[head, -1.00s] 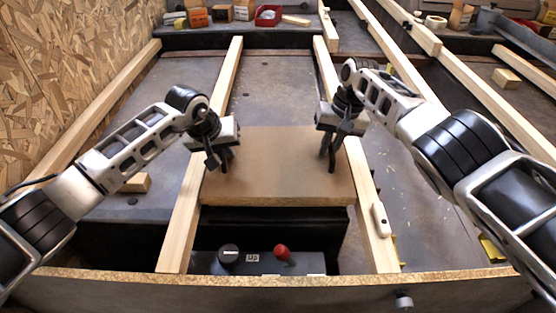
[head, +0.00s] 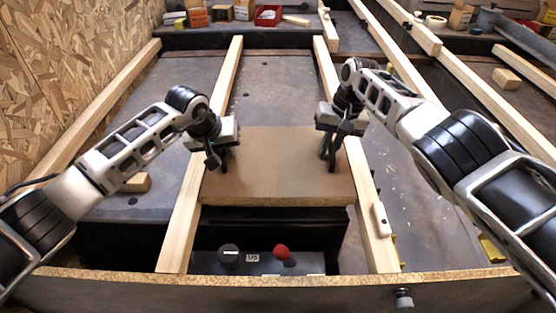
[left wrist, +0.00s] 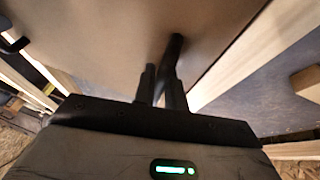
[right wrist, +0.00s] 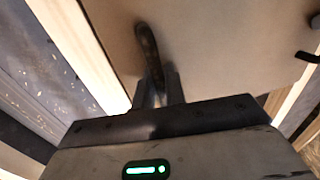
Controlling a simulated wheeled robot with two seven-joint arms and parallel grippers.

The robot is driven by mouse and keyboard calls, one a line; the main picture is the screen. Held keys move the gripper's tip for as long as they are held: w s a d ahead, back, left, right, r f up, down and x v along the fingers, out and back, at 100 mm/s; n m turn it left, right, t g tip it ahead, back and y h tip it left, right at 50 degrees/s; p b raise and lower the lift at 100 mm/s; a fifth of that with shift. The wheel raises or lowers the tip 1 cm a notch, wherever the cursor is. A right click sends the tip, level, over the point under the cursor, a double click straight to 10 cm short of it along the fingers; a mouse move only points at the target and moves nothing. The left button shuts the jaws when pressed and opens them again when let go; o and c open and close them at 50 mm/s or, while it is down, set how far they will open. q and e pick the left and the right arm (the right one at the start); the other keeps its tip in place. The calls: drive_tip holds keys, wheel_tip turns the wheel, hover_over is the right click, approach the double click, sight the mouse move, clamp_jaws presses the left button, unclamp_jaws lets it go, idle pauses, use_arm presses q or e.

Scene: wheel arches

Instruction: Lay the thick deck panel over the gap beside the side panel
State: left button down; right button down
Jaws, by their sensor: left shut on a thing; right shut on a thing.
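The thick deck panel (head: 275,170) is a brown board lying flat between two pale wooden rails, behind a dark open gap (head: 270,230). I cannot tell whether its edges rest on the rails. My left gripper (head: 222,160) is shut on a black handle at the panel's left, seen close in the left wrist view (left wrist: 172,55). My right gripper (head: 328,158) is shut on a black handle at its right, seen in the right wrist view (right wrist: 149,50). A chipboard panel (head: 60,80) stands at the left.
The left rail (head: 183,220) and right rail (head: 372,225) flank the gap. A chipboard-topped board (head: 270,280) closes the front. A small white fitting (head: 380,219) sits on the right rail. A wood block (head: 136,183) lies left. Boxes and a red bin (head: 268,15) stand behind.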

idle(0.5)
